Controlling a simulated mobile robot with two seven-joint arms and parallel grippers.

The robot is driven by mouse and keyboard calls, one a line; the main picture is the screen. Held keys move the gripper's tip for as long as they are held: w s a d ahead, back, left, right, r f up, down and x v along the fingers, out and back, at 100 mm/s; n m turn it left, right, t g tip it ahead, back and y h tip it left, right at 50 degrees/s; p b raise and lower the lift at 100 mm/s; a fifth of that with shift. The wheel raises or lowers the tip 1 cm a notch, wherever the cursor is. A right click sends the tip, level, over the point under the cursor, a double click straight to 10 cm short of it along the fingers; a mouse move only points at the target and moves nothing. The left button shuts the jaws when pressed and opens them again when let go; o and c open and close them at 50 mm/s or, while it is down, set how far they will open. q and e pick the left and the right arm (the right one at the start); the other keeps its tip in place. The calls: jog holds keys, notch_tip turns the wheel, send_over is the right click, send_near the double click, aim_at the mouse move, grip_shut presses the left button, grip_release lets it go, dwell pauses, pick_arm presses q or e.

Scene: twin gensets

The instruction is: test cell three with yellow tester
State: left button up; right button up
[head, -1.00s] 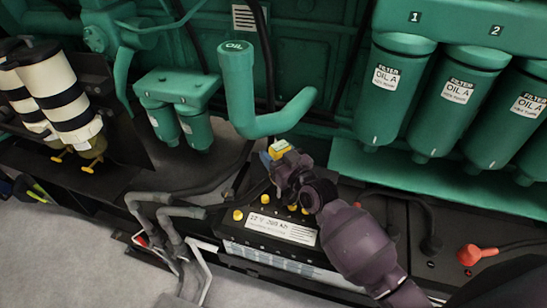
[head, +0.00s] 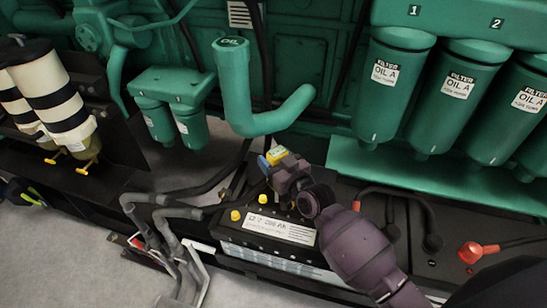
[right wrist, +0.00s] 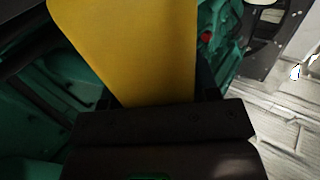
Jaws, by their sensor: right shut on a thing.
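The yellow tester (head: 276,155) is held by my right gripper (head: 274,162) above the rear part of the black battery. A small blue part shows at the tester's left side. In the right wrist view the tester (right wrist: 135,45) is a broad yellow body rising from the dark gripper (right wrist: 155,110). My right arm hides other caps, and I cannot tell which cell is third. The tester's lower end is hidden. My left gripper is out of view.
A green oil filler pipe (head: 237,85) curves just behind the gripper. Green oil filters (head: 388,90) hang at the right. Grey cables (head: 160,215) run left of the battery. A red terminal (head: 470,252) sits at the right. Grey floor lies in front.

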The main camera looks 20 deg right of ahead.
aim_at(273, 150)
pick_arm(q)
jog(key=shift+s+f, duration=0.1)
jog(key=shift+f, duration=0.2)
pick_arm(e)
jog(key=shift+f, duration=0.75)
dwell(1.6)
jog(key=shift+r, duration=0.1)
jog(key=shift+r+p, duration=1.65)
jog(key=shift+r, duration=0.6)
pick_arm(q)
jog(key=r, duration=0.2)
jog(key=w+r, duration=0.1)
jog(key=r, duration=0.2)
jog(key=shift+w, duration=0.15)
pick_arm(e)
jog(key=shift+f, duration=0.1)
pick_arm(q)
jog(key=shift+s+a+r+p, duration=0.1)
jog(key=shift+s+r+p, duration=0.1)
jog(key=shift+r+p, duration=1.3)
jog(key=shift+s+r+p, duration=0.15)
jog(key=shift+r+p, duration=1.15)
jog(key=shift+p, duration=0.3)
pick_arm(e)
jog(key=s+a, duration=0.7)
jog(key=s, duration=0.3)
jog(key=shift+s+r, duration=0.25)
jog(key=shift+s, duration=0.15)
